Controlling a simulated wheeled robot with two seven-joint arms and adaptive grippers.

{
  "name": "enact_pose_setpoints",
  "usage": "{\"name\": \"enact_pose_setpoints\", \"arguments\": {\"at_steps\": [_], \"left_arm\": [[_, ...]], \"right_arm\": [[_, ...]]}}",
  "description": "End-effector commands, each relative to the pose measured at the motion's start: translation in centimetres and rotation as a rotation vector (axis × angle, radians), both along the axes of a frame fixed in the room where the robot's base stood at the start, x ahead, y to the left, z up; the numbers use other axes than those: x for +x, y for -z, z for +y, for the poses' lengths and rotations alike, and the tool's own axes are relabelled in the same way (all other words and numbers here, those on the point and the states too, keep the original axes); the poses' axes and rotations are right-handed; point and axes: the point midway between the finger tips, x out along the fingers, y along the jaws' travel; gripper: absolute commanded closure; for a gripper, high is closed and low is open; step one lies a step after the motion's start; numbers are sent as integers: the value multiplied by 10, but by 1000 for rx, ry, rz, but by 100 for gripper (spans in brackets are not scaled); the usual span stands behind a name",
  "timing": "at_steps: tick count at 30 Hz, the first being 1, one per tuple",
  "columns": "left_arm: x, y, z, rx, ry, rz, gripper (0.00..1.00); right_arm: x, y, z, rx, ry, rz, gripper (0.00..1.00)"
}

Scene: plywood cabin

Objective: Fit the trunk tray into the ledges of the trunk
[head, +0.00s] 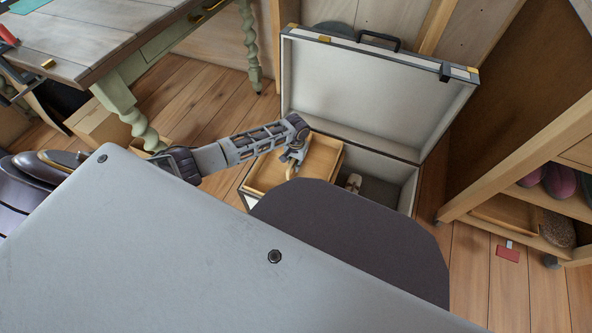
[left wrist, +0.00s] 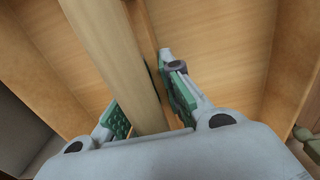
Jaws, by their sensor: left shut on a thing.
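The open trunk (head: 408,172) stands on the floor with its pale-lined lid raised at the back. The wooden trunk tray (head: 322,156) lies over the left part of the trunk's opening. My left gripper (head: 292,168) is over the tray. In the left wrist view the left gripper (left wrist: 152,112) has its green pads on either side of a wooden bar of the tray (left wrist: 112,62). The ledges and the tray's near side are hidden behind my own body. I cannot tell whether the tray is seated. My right gripper is not in view.
A table (head: 75,45) with green legs stands at the upper left.

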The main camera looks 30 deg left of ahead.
Motion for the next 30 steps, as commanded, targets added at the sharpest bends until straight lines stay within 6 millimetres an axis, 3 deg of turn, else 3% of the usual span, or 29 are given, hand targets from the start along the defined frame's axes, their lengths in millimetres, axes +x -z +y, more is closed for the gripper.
{"name": "enact_pose_setpoints", "arguments": {"at_steps": [11, 24, 30], "left_arm": [[1, 1, 0, -1, 0, -2, 100], [1, 37, 0, 0, 0, -2, 100], [1, 44, 0, 0, 0, -2, 100]], "right_arm": [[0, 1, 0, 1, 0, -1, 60], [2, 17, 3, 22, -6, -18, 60], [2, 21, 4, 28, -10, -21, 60]]}}
